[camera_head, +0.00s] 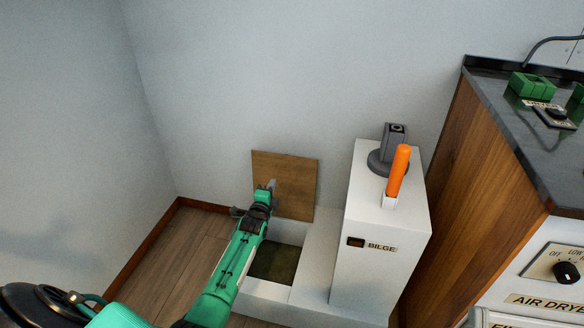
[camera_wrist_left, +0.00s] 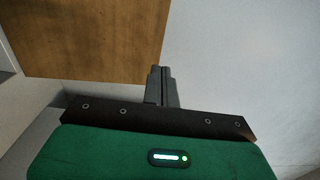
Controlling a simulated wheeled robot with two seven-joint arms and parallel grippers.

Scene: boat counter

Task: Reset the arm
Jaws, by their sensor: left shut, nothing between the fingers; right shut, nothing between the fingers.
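My left arm (camera_head: 238,258) is green and reaches in from the lower left of the head view. My left gripper (camera_head: 271,186) is at its far end, in front of a raised wooden hatch panel (camera_head: 296,184). In the left wrist view its fingers (camera_wrist_left: 161,86) are together with nothing between them, and the panel (camera_wrist_left: 85,35) fills the upper left. I cannot tell whether the fingers touch the panel. My right gripper is not in view.
Below the panel is an open square hatch (camera_head: 275,262) in a white base. A white box labelled BILGE (camera_head: 378,265) stands to the right, with an orange handle (camera_head: 399,170) and a grey fitting (camera_head: 391,150) on top. A wooden counter (camera_head: 500,150) stands further right. Walls close off the left and back.

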